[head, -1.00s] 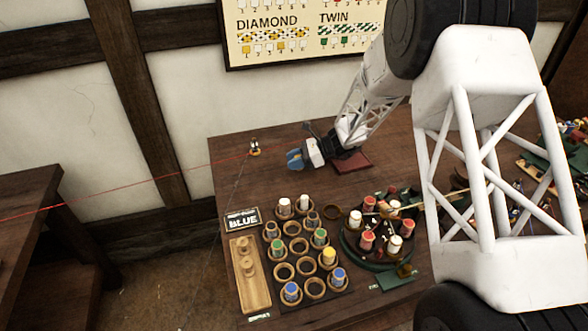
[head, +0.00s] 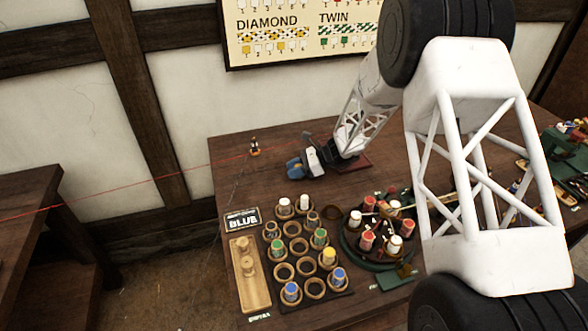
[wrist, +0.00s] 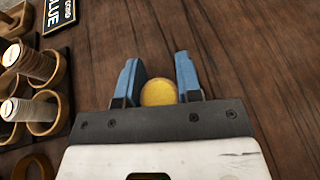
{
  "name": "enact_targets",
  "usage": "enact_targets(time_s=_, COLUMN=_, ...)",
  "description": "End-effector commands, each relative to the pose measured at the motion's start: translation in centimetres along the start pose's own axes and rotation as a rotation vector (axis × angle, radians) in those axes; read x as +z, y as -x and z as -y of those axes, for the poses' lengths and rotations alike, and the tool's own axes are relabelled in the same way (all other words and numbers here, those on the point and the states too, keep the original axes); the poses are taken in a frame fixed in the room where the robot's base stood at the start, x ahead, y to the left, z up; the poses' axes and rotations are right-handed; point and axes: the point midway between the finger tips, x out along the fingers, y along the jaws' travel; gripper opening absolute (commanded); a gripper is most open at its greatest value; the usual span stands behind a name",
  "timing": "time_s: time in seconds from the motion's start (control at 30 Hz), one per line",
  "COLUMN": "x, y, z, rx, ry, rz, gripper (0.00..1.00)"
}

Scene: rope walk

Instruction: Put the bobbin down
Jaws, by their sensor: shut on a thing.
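My gripper (head: 294,168) is over the back left part of the table, behind the cup rack. In the wrist view its blue fingers (wrist: 158,85) are shut on a bobbin with a yellow round end (wrist: 158,93). Bare wood shows around the fingers there, and I cannot tell how high the bobbin is above it. The rack (head: 299,292) has several wooden ring cups, some empty, others with white, green, yellow and blue bobbins.
A sign reading BLUE (head: 242,220) and a wooden tray (head: 262,298) lie left of the rack. A round stand (head: 350,246) with red and white bobbins is right of it. A small dark figure with a red cord (head: 254,147) stands behind my gripper. Bare table (head: 235,180) lies left.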

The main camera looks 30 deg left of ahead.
Motion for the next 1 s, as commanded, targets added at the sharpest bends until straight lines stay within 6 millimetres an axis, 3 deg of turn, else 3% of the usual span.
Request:
enact_targets(time_s=0.03, x=-0.1, y=0.0, z=0.0, rx=0.0, ry=0.0, rz=0.0, gripper=0.34)
enact_targets(time_s=0.2, x=-0.1, y=0.0, z=0.0, rx=0.0, ry=0.0, rz=0.0, gripper=0.58)
enact_targets(time_s=0.67, x=0.2, y=0.4, z=0.0, rx=-0.001, ry=0.0, rz=0.0, gripper=0.58)
enact_targets(time_s=1.0, x=0.2, y=4.3, z=0.0, rx=-0.002, ry=0.0, rz=0.0, gripper=0.58)
